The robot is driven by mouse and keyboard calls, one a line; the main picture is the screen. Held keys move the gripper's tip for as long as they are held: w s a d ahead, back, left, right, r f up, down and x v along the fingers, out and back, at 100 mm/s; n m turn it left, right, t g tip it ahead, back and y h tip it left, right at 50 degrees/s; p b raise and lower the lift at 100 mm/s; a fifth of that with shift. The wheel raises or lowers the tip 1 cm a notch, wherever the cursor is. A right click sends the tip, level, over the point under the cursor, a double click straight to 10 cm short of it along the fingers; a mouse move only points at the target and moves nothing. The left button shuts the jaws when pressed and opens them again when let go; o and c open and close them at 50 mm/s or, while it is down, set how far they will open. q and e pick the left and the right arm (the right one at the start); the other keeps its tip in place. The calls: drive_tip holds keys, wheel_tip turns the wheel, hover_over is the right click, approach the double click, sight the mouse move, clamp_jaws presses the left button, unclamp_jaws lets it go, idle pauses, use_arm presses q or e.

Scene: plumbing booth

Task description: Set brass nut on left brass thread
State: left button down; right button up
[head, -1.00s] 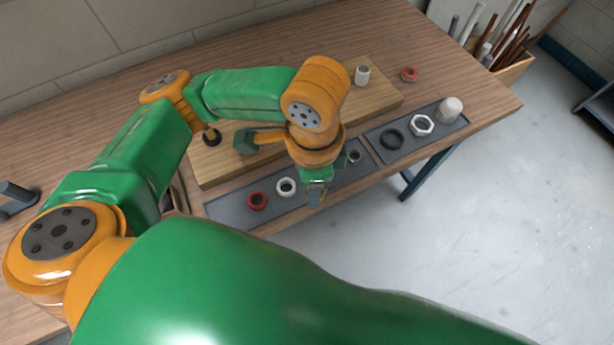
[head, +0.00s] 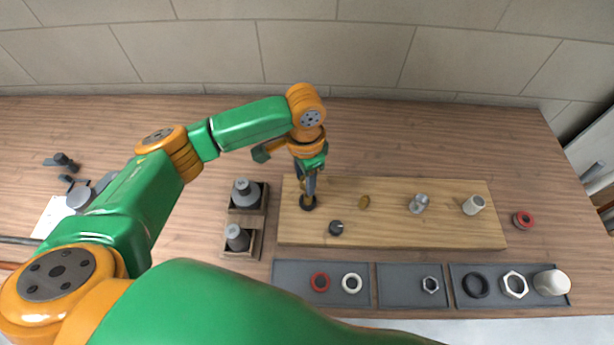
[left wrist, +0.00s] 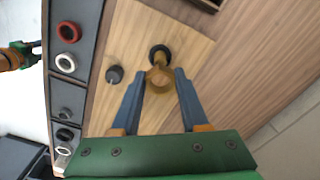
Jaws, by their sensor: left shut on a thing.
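My left gripper (head: 308,193) points down over the left end of the wooden board, at the left brass thread with its black collar (head: 307,204). In the left wrist view, the fingertips (left wrist: 162,76) are shut on the brass nut (left wrist: 159,79). The thread and its black collar (left wrist: 159,51) show just beyond the nut, in line with it. I cannot tell whether nut and thread touch. Another brass piece (head: 363,202) stands farther right on the board. Part of my right arm shows at the left edge of the left wrist view, with its gripper (left wrist: 27,50) too small to read.
The wooden board (head: 450,232) also carries a dark knob (head: 336,228), a metal fitting (head: 419,204) and a white fitting (head: 473,205). Grey trays (head: 300,270) with rings and nuts lie in front. Two weights in wooden boxes (head: 240,213) stand left. The table behind the board is clear.

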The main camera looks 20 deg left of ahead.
sight(306, 196)
use_arm(q)
drive_tip(key=shift+s+d+f, duration=0.1)
drive_tip(key=shift+f, duration=0.2)
drive_tip(key=shift+f+b, duration=0.5)
drive_tip(key=shift+f, duration=0.15)
drive_tip(key=shift+w+f+b, duration=0.2)
drive_tip(key=shift+f+b, duration=0.35)
drive_tip(key=shift+b, duration=0.1)
drive_tip(key=shift+s+f+b, duration=0.1)
drive_tip(key=shift+f+b, duration=0.4)
drive_tip(key=shift+b, duration=0.25)
drive_tip(key=shift+f+b, duration=0.55)
drive_tip(key=shift+f, duration=0.75)
